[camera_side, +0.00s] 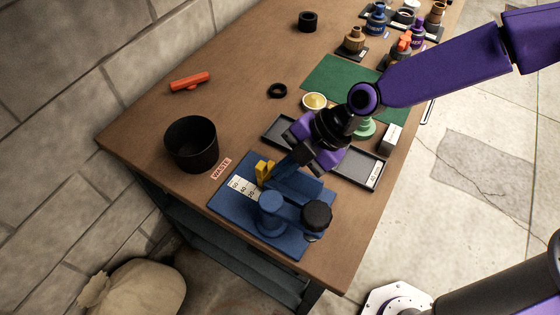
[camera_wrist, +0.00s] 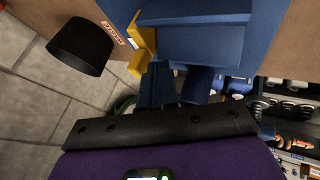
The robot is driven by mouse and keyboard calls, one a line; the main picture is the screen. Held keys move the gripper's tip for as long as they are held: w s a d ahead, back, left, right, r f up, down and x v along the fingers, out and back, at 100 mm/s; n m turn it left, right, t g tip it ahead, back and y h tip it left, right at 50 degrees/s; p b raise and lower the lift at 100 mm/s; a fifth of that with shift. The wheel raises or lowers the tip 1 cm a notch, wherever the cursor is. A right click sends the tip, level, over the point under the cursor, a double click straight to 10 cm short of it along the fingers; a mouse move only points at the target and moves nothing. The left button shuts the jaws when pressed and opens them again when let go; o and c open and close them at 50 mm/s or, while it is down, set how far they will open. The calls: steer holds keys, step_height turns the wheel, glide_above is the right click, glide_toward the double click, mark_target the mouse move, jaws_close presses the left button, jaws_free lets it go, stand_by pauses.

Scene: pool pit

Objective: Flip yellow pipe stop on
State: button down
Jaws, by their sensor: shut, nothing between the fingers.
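The yellow pipe stop (camera_side: 265,172) stands on the blue fixture (camera_side: 228,208), beside a white numbered scale strip. It also shows in the wrist view (camera_wrist: 143,45), at the left edge of a blue block. The fixture carries a blue round post and a black knob (camera_side: 316,215). My gripper (camera_side: 288,165) is shut and empty, low over the fixture just right of the yellow stop. In the wrist view its dark fingers (camera_wrist: 158,75) end close beside the stop's lower end. I cannot tell whether they touch it. The block's far side is partly hidden by the fingers.
A black bin (camera_side: 191,145) with a WASTE label stands left of the fixture. A green mat (camera_side: 338,82) and several fittings are farther back. The table's left middle is mostly clear, with an orange piece (camera_side: 190,81).

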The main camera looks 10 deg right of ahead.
mark_target(262, 162)
steer(key=shift+w+a, duration=0.4)
steer(key=shift+w+a, duration=2.45)
steer(key=shift+w, duration=0.05)
steer(key=shift+s+d, duration=0.45)
steer(key=s+d, duration=0.1)
steer(key=s+d+r, duration=0.1)
steer(key=shift+d, duration=0.35)
steer(key=v, duration=0.9)
steer(key=shift+s+f, duration=0.1)
